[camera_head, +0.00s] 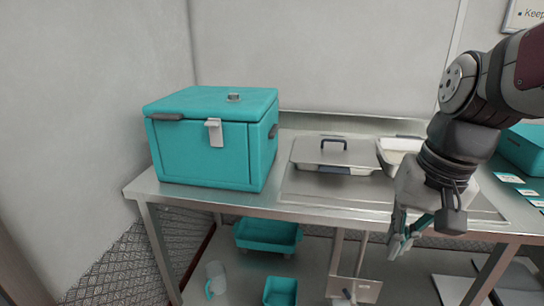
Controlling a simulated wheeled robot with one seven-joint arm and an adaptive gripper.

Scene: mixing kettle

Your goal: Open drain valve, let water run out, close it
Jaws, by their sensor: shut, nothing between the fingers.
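My gripper (398,247) hangs at the right, pointing down in front of the steel table's front edge. Its fingers are shut, with nothing seen between them. I cannot make out a kettle, a drain valve or running water in this view. I cannot tell what this part is.
A teal latched box (215,150) stands on the left of the steel table (150,187). A lidded steel pan (335,155) sits in the middle. Teal bins (268,235) (280,292) and a jug (215,279) are below. Another teal box (525,150) is at right.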

